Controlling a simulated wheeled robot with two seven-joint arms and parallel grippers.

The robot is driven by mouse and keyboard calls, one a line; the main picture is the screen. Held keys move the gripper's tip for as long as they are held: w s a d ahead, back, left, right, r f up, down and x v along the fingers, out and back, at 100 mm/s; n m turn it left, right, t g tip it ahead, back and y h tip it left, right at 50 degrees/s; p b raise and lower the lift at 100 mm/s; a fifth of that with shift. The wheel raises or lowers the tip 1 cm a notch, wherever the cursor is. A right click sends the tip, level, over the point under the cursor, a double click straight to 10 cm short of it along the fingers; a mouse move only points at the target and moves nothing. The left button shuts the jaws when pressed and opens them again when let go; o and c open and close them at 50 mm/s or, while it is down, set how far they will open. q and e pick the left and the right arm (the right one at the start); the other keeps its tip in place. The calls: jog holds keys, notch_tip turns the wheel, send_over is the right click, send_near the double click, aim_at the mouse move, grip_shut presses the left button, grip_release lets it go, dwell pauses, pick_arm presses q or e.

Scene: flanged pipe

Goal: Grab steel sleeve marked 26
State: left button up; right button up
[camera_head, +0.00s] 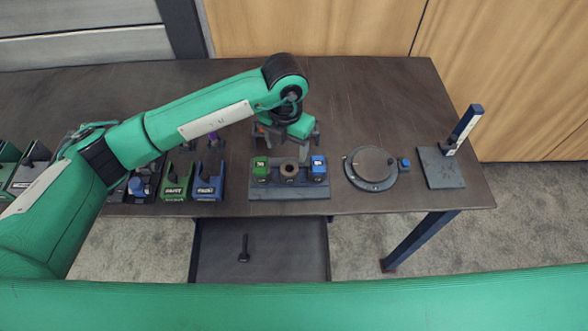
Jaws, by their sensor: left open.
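A dark holder (290,193) sits at the front edge of the table, with three small parts in a row. At its left is a green-marked part (260,168), in the middle a brownish ring-like part (289,169), and at its right a blue-marked part (318,167). The markings are too small to read, so I cannot tell which is the sleeve marked 26. My left gripper (287,142) is open and points down just behind this row, its fingers spread left and right. Nothing shows between them. My right gripper is out of view.
Right of the holder are a round dark turntable (371,164) and a stand with a tilted post (441,168). Green (178,181) and blue (208,181) labelled bins stand to the left. A tray (285,261) below the table edge holds a dark bolt-like piece (244,248). The table's back right is clear.

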pick_arm(q)
send_over(289, 168)
jog(key=s, duration=0.1)
jog(key=f, duration=0.2)
jog(key=f+p, duration=0.1)
jog(key=f, duration=0.1)
jog(key=shift+s+a+f, duration=0.15)
jog(key=shift+s, duration=0.05)
jog(key=shift+f, duration=0.45)
jog(key=f, duration=0.1)
jog(key=f+p, duration=0.2)
jog(key=f, duration=0.1)
jog(key=shift+w+d+f, duration=0.1)
jog(key=shift+d, duration=0.15)
jog(key=shift+f, duration=0.4)
jog(key=shift+c, duration=0.5)
jog(key=c, duration=1.3)
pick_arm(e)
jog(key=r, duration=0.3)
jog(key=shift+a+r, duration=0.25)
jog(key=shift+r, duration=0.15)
pick_arm(q)
jog(key=shift+r, duration=0.1)
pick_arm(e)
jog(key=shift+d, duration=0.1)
